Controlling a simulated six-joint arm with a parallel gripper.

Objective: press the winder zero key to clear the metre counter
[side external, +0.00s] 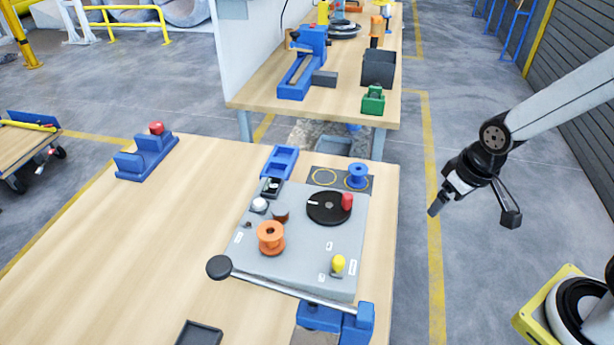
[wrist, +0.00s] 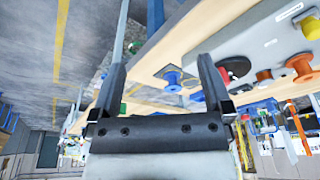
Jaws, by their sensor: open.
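The winder is a grey plate (side external: 310,237) on the wooden bench, also in the wrist view (wrist: 262,35). It carries a black disc (side external: 325,209) with a red knob (side external: 347,201), an orange spool (side external: 271,239) and a yellow knob (side external: 338,264). A small dark unit (side external: 271,187) sits at its back left edge. I cannot tell which part is the zero key or read any counter. My gripper (side external: 473,212) is open and empty, over the floor right of the bench, apart from the winder. Its two spread fingers show in the wrist view (wrist: 162,62).
A blue spool (side external: 357,176) stands on a dark mat at the back. A blue stand with a red top (side external: 146,156) is at left. A second bench (side external: 340,105) lies behind. The bench's left middle is clear.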

